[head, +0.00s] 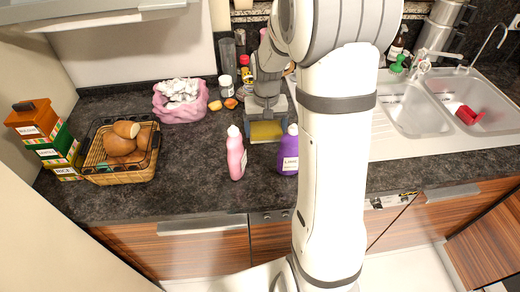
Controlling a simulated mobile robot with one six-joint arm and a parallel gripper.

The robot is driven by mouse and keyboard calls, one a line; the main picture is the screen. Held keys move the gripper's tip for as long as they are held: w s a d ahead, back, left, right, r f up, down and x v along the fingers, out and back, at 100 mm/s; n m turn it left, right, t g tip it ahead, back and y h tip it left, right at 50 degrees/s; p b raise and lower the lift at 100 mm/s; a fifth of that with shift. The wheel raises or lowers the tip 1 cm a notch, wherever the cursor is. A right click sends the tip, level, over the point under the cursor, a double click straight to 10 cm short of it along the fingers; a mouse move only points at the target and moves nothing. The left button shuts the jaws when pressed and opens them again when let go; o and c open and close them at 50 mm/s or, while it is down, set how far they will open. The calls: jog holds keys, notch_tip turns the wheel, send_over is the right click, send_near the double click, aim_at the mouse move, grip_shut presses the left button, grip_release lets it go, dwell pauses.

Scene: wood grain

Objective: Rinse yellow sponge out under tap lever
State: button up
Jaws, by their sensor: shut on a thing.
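The yellow sponge (265,131) is on or just above the dark counter, under my gripper (266,120). My gripper points down and is shut on the sponge. My arm hides part of the area right of it. The tap (424,60) with its lever stands behind the steel double sink at the right, well apart from the sponge. The left basin (408,112) and right basin (462,92) show; a red object (467,115) lies in the right one.
A pink bottle (236,155) and a purple bottle (289,150) stand in front of my gripper. A bread basket (147,170), stacked boxes (45,140) and a pink bag (180,110) are at left. A green-topped brush (398,64) and a soap bottle (398,42) stand behind the sink.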

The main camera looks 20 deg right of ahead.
aim_at(264, 157)
notch_tip(264, 157, down, 10)
jog(key=shift+a+r+p, duration=0.1)
jog(key=shift+a+p, duration=0.05)
jog(key=shift+p, duration=0.35)
jog(key=o, duration=0.8)
notch_tip(264, 157, up, 12)
jog(key=shift+r+b, duration=0.1)
jog(key=shift+b, duration=0.65)
jog(key=shift+c, duration=0.5)
